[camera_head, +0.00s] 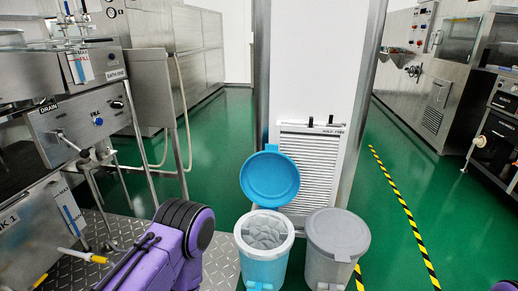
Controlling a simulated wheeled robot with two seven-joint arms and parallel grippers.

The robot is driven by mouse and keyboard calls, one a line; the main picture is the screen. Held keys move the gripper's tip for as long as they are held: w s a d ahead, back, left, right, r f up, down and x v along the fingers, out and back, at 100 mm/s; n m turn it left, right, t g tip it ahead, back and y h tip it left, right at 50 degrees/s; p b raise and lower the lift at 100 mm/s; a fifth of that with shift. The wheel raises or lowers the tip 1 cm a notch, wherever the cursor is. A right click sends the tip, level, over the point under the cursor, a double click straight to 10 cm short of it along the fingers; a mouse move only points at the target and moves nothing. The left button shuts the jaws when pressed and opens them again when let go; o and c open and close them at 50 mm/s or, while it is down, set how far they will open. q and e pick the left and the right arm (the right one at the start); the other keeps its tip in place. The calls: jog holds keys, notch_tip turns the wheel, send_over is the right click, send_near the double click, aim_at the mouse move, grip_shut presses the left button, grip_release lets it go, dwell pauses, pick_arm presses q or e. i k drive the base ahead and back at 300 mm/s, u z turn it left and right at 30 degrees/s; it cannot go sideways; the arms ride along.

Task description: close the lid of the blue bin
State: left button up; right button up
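The blue bin (263,262) stands on the floor at the bottom middle of the head view. Its round blue lid (270,178) is open, tilted up and back behind the rim, with its underside facing me. Light grey crumpled contents fill the bin near its top. A purple and black part of my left arm shows at the lower left, to the left of the bin and apart from it. Its gripper is not visible.
A grey bin (338,237) with its lid shut stands close to the right of the blue bin. A white column with a vent grille (310,165) is right behind both. Steel machines line the left and right sides. Green floor (400,190) with yellow-black tape is free at right.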

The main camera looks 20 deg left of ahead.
aim_at(270, 178)
jog(key=u, duration=1.15)
jog(key=i, duration=0.85)
jog(key=z, duration=1.85)
